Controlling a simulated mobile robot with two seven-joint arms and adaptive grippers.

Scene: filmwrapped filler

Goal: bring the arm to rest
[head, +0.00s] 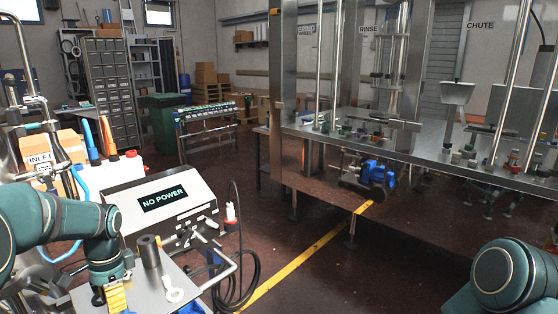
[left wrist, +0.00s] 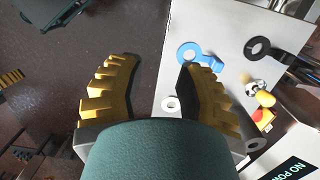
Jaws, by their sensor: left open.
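My left arm comes in from the left in the head view, with its gripper (head: 115,297) at the bottom edge, over or beside a small metal-topped stand (head: 190,283). In the left wrist view the left gripper's two yellow ribbed fingers (left wrist: 160,68) are spread apart with nothing between them. One finger is over the dark floor, the other over the pale surface. A teal link of my right arm (head: 500,276) shows at the lower right of the head view. The right gripper is out of frame.
A dark cylinder (head: 150,252) and a pale ring-ended piece (head: 173,289) are on the stand. A box reading "NO POWER" (head: 165,203) stands behind. The wrist view shows a blue ring-ended piece (left wrist: 190,52) near one finger. A steel filling machine (head: 300,150) stands at right; floor between is mostly open.

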